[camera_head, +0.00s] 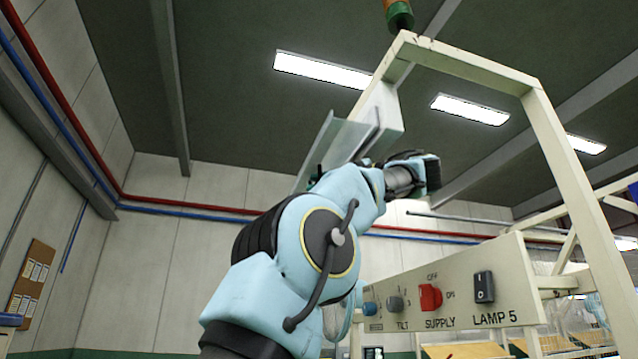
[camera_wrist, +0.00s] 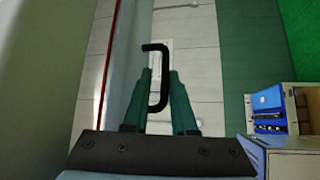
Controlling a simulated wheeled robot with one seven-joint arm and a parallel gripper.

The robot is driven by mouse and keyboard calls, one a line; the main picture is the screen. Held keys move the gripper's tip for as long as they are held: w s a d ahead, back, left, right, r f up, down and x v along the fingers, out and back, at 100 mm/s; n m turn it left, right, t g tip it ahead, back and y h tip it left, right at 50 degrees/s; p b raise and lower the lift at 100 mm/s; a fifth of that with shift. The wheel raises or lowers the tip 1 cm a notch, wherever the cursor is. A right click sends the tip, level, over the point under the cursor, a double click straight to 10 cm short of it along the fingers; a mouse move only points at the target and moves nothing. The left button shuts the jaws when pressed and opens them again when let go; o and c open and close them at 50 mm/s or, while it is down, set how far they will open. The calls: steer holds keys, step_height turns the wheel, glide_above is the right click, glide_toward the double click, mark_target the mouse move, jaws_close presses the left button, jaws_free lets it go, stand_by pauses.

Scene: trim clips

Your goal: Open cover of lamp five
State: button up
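In the wrist view my gripper (camera_wrist: 157,75) shows two green fingers with a gap between them. A black C-shaped handle (camera_wrist: 164,80) has its long bar in that gap, nearer the right finger. Some gap shows left of the bar, so I do not see a firm hold. In the head view a pale tilted panel (camera_head: 338,143), perhaps the cover, stands beside a cream box part (camera_head: 388,112) above my arm. Whether it is open is unclear. My fingers are not clearly visible there. The LAMP 5 switch (camera_head: 484,287) is on the cream control panel (camera_head: 455,302).
A cream frame (camera_head: 568,160) rises at the right, with an orange and green beacon (camera_head: 398,14) on top. The red supply knob (camera_head: 430,297) sits on the panel. The wrist view shows a cabinet with blue contents (camera_wrist: 270,113) at right and a large grey surface (camera_wrist: 45,80) at left.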

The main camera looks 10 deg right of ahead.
steer(key=v, duration=1)
steer(key=shift+s+d, duration=0.2)
steer(key=shift+c, duration=0.4)
